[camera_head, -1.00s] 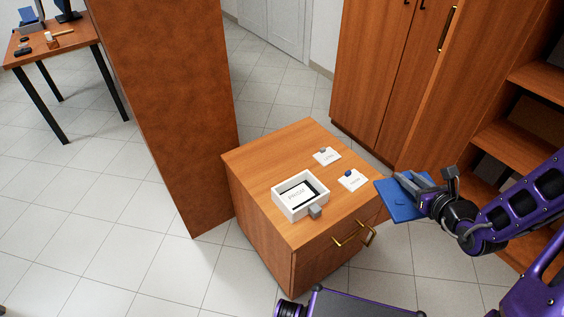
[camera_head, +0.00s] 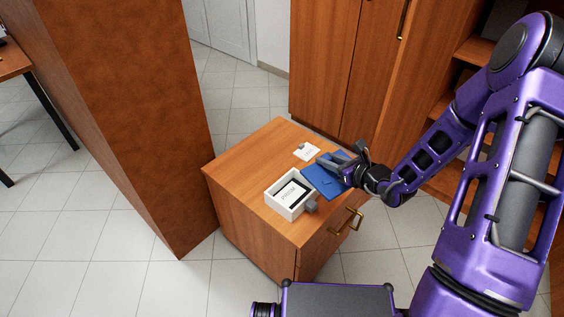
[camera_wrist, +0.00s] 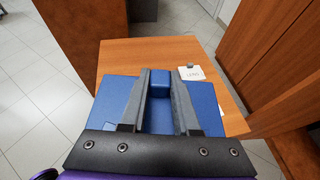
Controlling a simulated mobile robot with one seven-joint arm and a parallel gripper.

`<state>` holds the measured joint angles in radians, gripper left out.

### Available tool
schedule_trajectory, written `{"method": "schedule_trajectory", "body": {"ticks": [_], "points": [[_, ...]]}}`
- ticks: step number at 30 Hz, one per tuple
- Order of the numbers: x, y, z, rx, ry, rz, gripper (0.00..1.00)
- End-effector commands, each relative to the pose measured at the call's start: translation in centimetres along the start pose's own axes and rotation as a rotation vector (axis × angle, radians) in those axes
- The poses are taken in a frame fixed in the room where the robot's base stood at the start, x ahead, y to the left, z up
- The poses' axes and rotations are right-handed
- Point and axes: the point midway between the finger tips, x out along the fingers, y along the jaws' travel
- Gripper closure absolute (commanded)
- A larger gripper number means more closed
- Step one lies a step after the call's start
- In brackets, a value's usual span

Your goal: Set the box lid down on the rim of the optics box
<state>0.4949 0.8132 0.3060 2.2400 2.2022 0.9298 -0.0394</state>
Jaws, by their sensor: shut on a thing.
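The blue box lid (camera_head: 322,182) is in my gripper (camera_head: 343,165), over the right part of the cabinet top in the head view. In the wrist view my gripper (camera_wrist: 170,82) is shut on a raised blue block of the lid (camera_wrist: 205,98). The optics box (camera_head: 290,194) is a white open-topped box on the cabinet top, with a card reading like "PRISM" inside and a small grey block at its front right corner. The lid is just right of the box, apart from its opening. The box is not visible in the wrist view.
The wooden cabinet top (camera_head: 240,170) has clear room on its left. A white label card (camera_head: 306,152) with a small grey item lies at the back and also shows in the wrist view (camera_wrist: 192,73). A brown partition (camera_head: 150,120) stands left; tall cupboards (camera_head: 345,70) stand behind.

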Motion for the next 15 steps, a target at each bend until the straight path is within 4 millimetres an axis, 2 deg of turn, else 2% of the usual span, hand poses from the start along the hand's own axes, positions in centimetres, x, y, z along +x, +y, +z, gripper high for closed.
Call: {"method": "schedule_trajectory", "body": {"ticks": [1,6,10,15], "points": [[2.2,0.8,-0.2,-0.011,-0.002,0.042,1.00],[8.4,3.2,-1.4,-0.056,-0.003,0.145,1.00],[11.6,4.7,-2.3,-0.080,-0.003,0.193,1.00],[13.4,5.6,-2.9,-0.095,-0.004,0.218,1.00]]}}
